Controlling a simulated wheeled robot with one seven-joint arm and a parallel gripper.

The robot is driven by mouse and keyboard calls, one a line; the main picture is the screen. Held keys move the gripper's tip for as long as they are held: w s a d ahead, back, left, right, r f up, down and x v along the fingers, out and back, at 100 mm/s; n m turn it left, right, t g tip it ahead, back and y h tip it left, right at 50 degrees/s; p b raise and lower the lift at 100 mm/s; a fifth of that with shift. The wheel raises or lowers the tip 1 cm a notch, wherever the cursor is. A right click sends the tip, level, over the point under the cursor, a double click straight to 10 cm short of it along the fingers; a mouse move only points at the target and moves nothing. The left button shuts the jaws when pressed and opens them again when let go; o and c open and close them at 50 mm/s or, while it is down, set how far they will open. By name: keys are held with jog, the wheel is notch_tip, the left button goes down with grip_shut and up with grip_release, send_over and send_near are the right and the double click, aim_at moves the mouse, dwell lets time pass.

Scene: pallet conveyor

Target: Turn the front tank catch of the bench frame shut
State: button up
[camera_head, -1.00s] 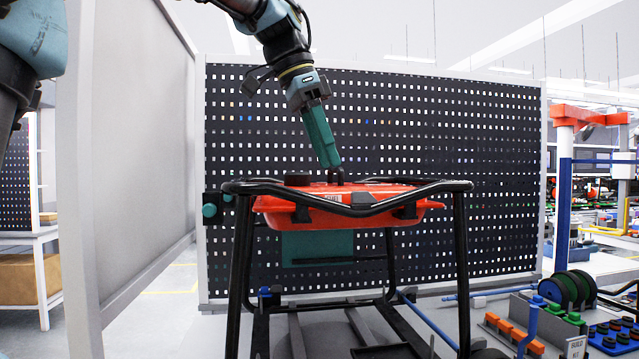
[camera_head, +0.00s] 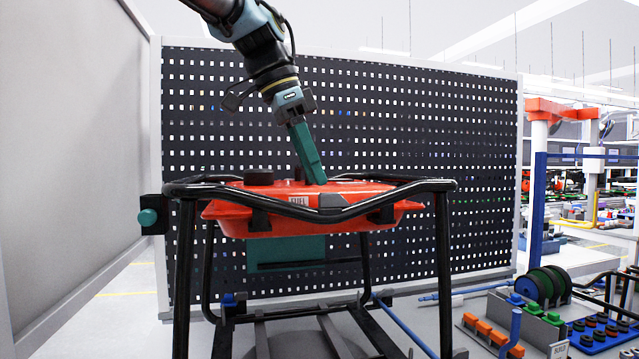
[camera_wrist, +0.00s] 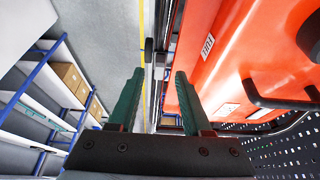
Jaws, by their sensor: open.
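A red fuel tank (camera_head: 290,222) with a "FUEL" label lies in the black tubular bench frame (camera_head: 183,270). A grey block, which looks like the front tank catch (camera_head: 332,203), sits at the middle of the frame's front rail. Whether it is turned shut cannot be told. My gripper (camera_head: 316,183), with green fingers, points down over the tank just above and left of that block. In the wrist view my gripper (camera_wrist: 160,74) is open and empty, with the red tank (camera_wrist: 250,60) to its right. A dark piece (camera_wrist: 149,52) shows between the fingertips; I cannot tell if it is the catch.
A black perforated panel (camera_head: 420,120) stands behind the frame. A grey partition (camera_head: 70,130) is at left. A shelf with boxes (camera_wrist: 70,78) shows in the wrist view.

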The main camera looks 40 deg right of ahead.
aim_at(320, 194)
jog(key=shift+x, duration=1.75)
grip_shut()
